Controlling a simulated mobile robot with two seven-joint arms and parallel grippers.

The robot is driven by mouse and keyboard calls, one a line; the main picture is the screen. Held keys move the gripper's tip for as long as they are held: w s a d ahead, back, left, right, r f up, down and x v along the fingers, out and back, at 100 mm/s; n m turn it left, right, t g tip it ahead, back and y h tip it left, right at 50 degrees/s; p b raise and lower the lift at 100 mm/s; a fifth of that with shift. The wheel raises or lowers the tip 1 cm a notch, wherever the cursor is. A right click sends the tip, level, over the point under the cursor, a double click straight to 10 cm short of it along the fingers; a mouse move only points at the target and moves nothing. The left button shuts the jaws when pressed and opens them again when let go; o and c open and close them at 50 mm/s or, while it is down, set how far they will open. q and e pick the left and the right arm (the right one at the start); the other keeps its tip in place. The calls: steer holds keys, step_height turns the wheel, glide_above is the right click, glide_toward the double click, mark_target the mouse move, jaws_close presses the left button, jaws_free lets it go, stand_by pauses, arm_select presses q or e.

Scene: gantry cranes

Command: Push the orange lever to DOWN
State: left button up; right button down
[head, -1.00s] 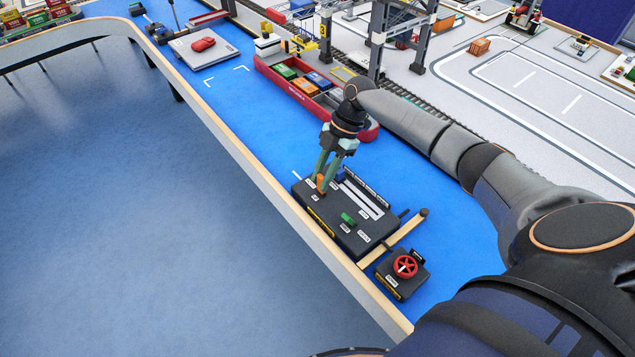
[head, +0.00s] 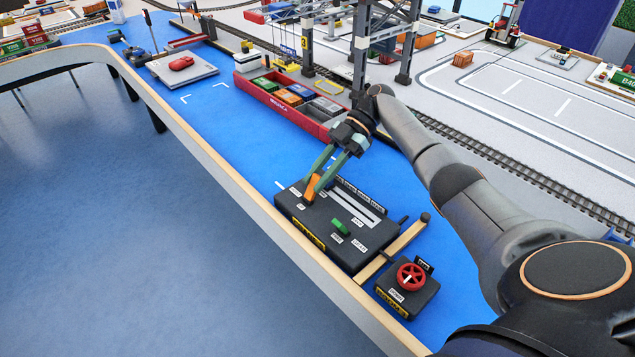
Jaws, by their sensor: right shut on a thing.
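The orange lever (head: 312,188) stands at the left end of a black control box (head: 345,252) on the blue table. My right gripper (head: 316,180) reaches down to it, with its greenish fingers closed on the lever from above. The lever looks tilted, and its upper part is partly covered by the fingers. A green lever (head: 340,227) sits on the same box, to the right of the orange one. Small white labels lie around both levers, too small to read. My left gripper is not in view.
A red wheel on a small black box (head: 411,277) stands right of the control box, with a wooden strip (head: 392,250) between. A red ship (head: 283,112) with containers lies behind, near the crane legs (head: 360,60). The table's wooden front edge runs close by.

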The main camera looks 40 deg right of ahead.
mark_target(319, 176)
stand_by(0.4)
steer(key=c, duration=0.7)
jaws_free()
steer(key=r, duration=0.3)
steer(key=shift+s+a+r+p, duration=0.1)
steer(key=shift+s+r+p, duration=0.1)
steer(key=shift+r+p, duration=0.2)
steer(key=s+a+r, duration=0.2)
steer(key=s+r, duration=0.1)
steer(key=s+a+r+p, duration=0.1)
steer(key=s+a+r, duration=0.2)
steer(key=s, duration=0.1)
steer(key=s+a+r, duration=0.3)
steer(key=s, duration=0.1)
steer(key=shift+r, duration=0.1)
steer(key=shift+d, duration=0.1)
